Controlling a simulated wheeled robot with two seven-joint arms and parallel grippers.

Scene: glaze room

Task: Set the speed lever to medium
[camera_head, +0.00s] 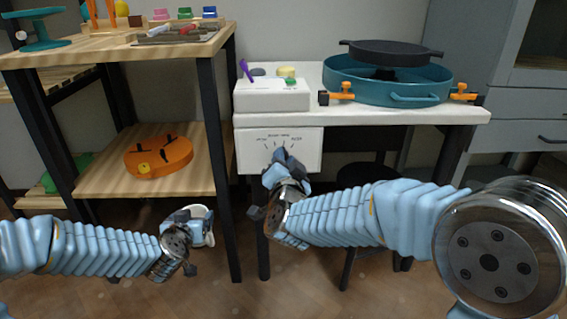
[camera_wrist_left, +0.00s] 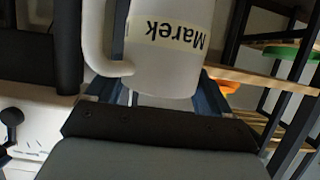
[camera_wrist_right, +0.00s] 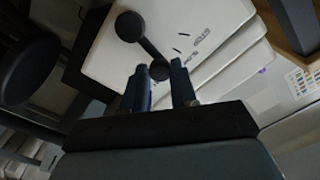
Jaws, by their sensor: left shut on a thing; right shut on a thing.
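The speed lever (camera_wrist_right: 146,46) is a black rod with round ends on a white panel (camera_head: 250,152) below the table's left end. Dial marks and small labels fan out on the panel. My right gripper (camera_head: 281,163) is at the panel; in the right wrist view its fingers (camera_wrist_right: 162,86) are shut on the lever's knob end. It hides most of the lever in the head view, and I cannot tell which label the lever points to. My left gripper (camera_head: 190,217) is shut on a white mug (camera_wrist_left: 165,65) labelled "Marek", held low beside the wooden shelf.
A white table (camera_head: 440,115) carries a white box (camera_head: 272,97) and a teal round basin (camera_head: 385,83) with orange clamps. The wooden shelf (camera_head: 110,180) at left holds an orange round mould (camera_head: 158,155). Its black post stands between my grippers. A dark stool is under the table.

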